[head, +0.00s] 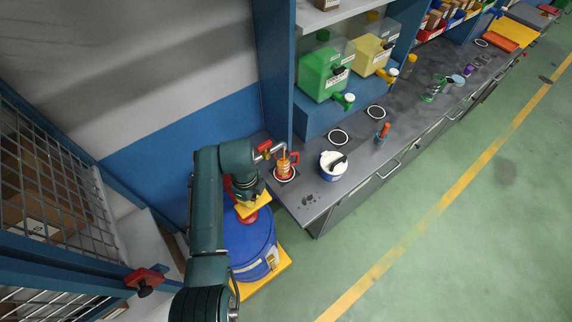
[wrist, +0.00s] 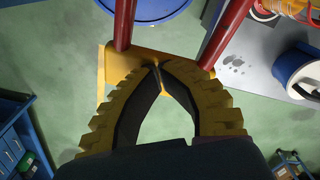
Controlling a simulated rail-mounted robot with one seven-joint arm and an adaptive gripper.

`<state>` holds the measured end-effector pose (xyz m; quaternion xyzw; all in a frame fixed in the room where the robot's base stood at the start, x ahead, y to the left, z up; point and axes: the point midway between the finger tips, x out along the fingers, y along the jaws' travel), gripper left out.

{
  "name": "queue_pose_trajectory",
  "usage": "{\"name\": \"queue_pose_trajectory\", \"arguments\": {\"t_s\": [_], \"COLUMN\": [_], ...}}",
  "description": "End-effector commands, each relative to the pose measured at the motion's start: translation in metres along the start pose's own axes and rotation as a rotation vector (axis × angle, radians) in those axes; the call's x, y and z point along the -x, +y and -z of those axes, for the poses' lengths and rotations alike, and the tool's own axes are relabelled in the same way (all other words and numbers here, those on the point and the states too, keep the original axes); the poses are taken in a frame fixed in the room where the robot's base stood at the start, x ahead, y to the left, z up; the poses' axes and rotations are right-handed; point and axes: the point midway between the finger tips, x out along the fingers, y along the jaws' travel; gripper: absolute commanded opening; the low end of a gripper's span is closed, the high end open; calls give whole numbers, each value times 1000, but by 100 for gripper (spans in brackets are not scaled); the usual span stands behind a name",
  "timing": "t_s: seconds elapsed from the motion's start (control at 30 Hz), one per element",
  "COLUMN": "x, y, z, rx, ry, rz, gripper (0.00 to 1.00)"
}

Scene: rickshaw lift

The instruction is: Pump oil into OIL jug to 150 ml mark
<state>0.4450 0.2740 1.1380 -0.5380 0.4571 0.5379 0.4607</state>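A clear jug (head: 286,168) with a red handle and orange-amber colouring stands on the near end of the grey bench; its level against the marks is too small to read. A grey spout with a red part (head: 264,149) reaches over it. Part of the jug also shows in the wrist view (wrist: 290,8). My gripper (wrist: 157,66) is above the drum. Its yellow fingers meet at the tips, with nothing visible between them. Two red bars (wrist: 124,25) lie beyond the fingertips.
A white and blue tub (head: 332,168) stands right of the jug. Green and yellow containers with taps (head: 325,72) sit on a blue shelf behind. A wire-mesh cage (head: 45,180) is at left. The green floor at right is clear.

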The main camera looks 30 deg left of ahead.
Motion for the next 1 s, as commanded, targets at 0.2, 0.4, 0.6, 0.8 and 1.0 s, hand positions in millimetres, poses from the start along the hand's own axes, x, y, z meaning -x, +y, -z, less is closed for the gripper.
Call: {"name": "queue_pose_trajectory", "arguments": {"t_s": [0.2,0.4,0.6,0.8,1.0], "x": [-8,18,45,71,92], "y": [3,3,2,2,1], "z": [2,3,2,2,1], "rx": [-1,-2,-1,-1,-1], "ry": [7,7,6,5,4], "rz": [-11,-11,-10,-8,-5], "gripper": [0,0,0,0,0]}}
